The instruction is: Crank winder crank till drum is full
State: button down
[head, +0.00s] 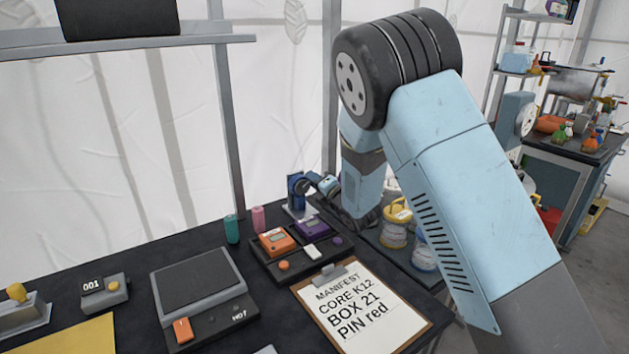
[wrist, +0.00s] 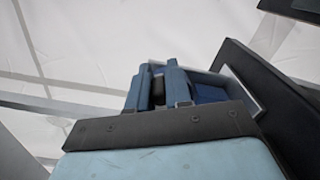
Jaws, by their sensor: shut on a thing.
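The winder (head: 296,186) is a small dark-blue unit on a pale base at the back of the dark table, left of my arm. My gripper (head: 318,184) is at its right side, partly covered by my own wrist. In the wrist view my two blue fingers (wrist: 162,86) are shut on a small dark piece between them, which seems to be the crank handle (wrist: 157,84). A blue body with a pale grey edge, likely the winder (wrist: 215,90), lies just behind the fingers. The drum and how full it is cannot be made out.
A clipboard (head: 362,308) lies at the table's front. Left of it are a tray with orange and purple boxes (head: 277,241), a scale (head: 195,277) and a counter (head: 105,290). Green (head: 232,229) and pink (head: 258,218) cylinders stand behind. Spools (head: 394,232) stand right of my wrist.

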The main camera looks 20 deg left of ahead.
jog(key=m, duration=0.1)
jog(key=f+m, duration=0.1)
jog(key=m, duration=0.3)
jog(key=shift+w+f, duration=0.2)
jog(key=shift+f, duration=0.15)
jog(key=m, duration=0.2)
jog(key=f+m, duration=0.1)
jog(key=shift+f+m, duration=0.1)
jog(key=shift+m, duration=0.3)
jog(key=shift+s+a+f+m, duration=0.1)
jog(key=shift+f+m, duration=0.1)
jog(key=shift+m, duration=0.4)
jog(key=shift+s+a+f+m, duration=0.1)
jog(key=shift+f+m, duration=0.05)
jog(key=shift+m, duration=0.45)
jog(key=c, duration=1.1)
grip_release()
jog(key=shift+d+f, duration=0.1)
jog(key=shift+o, duration=0.2)
jog(key=shift+d, duration=0.1)
jog(key=v, duration=1.3)
jog(key=shift+s+d, duration=0.15)
jog(key=shift+d, duration=0.1)
